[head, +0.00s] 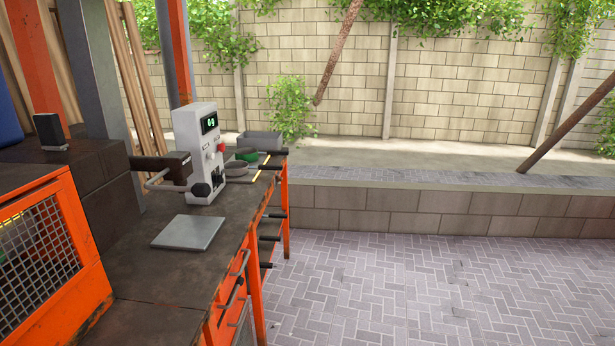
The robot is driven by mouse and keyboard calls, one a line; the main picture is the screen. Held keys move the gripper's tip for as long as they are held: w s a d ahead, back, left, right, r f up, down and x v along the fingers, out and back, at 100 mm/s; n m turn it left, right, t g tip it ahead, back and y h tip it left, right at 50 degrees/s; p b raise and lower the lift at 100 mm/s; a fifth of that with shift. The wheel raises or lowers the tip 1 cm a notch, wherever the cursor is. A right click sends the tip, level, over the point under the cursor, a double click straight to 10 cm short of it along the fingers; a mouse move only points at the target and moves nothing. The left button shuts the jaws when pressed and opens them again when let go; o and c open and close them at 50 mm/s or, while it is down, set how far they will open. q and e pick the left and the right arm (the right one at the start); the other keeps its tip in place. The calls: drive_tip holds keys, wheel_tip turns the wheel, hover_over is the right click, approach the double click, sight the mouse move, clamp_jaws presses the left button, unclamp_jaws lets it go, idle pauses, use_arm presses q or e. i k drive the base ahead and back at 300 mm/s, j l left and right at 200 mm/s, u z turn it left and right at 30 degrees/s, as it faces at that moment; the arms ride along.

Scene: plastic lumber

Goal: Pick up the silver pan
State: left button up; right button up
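A small round grey dish (237,167), which may be the silver pan, sits on the dark workbench beside the white-grey machine, toward its far end. It is small in view, so its exact shape and any handle are hard to tell. A green round dish (246,156) is just behind it. A grey rectangular tray (260,142) stands farther back at the bench's far end. Neither of my grippers shows in the head view.
The upright machine (200,150) with a green display and red button stands on the orange-framed workbench (160,285). A flat grey plate (188,232) lies in front of it. An orange mesh cage (40,250) is at left. The paved floor (430,290) at right is clear.

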sight(236, 168)
drive_tip(key=i, duration=1.45)
